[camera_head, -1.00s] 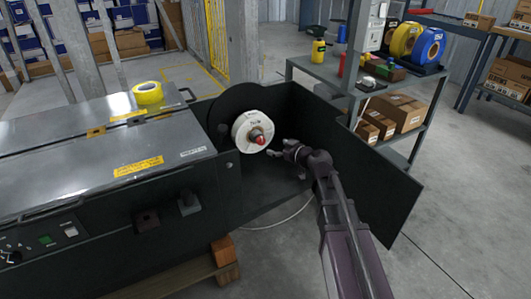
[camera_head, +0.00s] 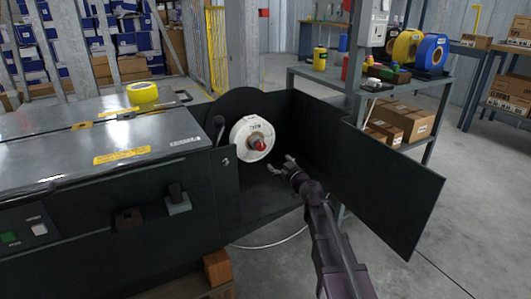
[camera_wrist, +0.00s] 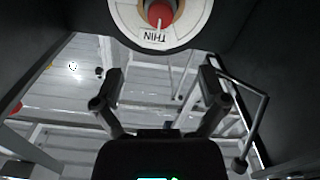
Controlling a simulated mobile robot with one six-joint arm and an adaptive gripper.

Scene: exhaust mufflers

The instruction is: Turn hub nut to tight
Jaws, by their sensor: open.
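The hub nut (camera_head: 259,144) is a red knob at the centre of a white spool (camera_head: 242,136) mounted inside the dark open housing. In the wrist view the red hub nut (camera_wrist: 159,12) is at the top edge, partly cut off, with the white spool (camera_wrist: 150,38) around it and the word THIN printed on it. My gripper (camera_head: 281,166) is just below and to the right of the nut, apart from it. In the wrist view my gripper (camera_wrist: 160,82) has its two fingers spread wide with nothing between them.
A dark side panel (camera_head: 385,180) stands open to the right of my arm. The machine's metal top (camera_head: 60,145) with a yellow tape roll (camera_head: 143,93) is on the left. A grey shelf (camera_head: 320,76) with bottles, tape rolls and boxes stands behind. The floor at right is clear.

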